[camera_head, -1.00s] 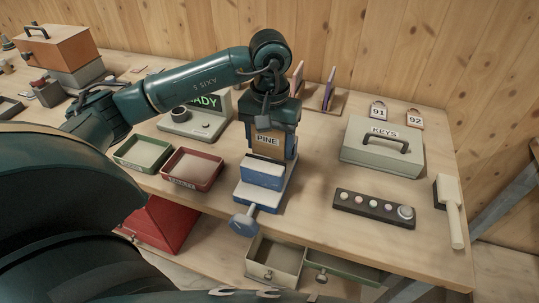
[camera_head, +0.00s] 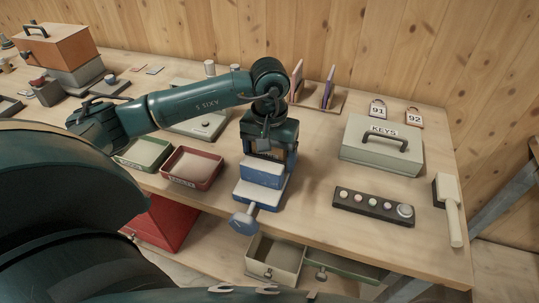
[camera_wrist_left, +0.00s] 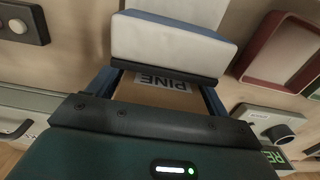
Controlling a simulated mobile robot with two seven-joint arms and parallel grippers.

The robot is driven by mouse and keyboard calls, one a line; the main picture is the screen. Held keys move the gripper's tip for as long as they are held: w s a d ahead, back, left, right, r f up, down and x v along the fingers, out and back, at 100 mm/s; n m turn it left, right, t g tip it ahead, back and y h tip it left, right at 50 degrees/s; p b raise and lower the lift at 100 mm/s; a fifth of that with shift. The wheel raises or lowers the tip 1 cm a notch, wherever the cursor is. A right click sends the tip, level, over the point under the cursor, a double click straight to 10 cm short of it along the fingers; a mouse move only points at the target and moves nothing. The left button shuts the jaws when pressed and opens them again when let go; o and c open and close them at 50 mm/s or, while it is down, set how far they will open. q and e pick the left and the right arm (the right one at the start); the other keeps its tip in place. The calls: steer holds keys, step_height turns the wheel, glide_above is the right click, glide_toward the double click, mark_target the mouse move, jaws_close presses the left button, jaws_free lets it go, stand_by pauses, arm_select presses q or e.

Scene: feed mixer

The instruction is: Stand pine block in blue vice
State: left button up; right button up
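The blue vice (camera_head: 262,172) stands at the front edge of the bench, its handle towards me. In the left wrist view its pale jaw block (camera_wrist_left: 168,42) fills the upper middle. The pine block (camera_wrist_left: 150,92), light brown with a PINE label, sits between my left gripper's fingers, just behind that jaw. My left gripper (camera_head: 268,152) points down right behind the front jaw and appears shut on the block. In the head view the gripper and jaw hide most of the block. Whether its bottom touches the vice bed is hidden. My right gripper is not in view.
A green tray (camera_head: 117,160) and a red tray (camera_head: 168,181) lie left of the vice. A keys box (camera_head: 353,158) and a button strip (camera_head: 372,213) are to the right. Open drawers (camera_head: 262,278) jut out below the bench. A grey device (camera_head: 190,131) stands behind the trays.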

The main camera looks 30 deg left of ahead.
arm_select(q)
steer(key=shift+o, duration=0.5)
steer(key=shift+r, duration=0.1)
steer(key=shift+r+p, duration=0.25)
steer(key=shift+p, duration=0.15)
step_height(320, 180, up, 11)
steer(key=shift+f+b, duration=0.15)
steer(key=shift+b, duration=0.45)
steer(key=shift+r, duration=0.5)
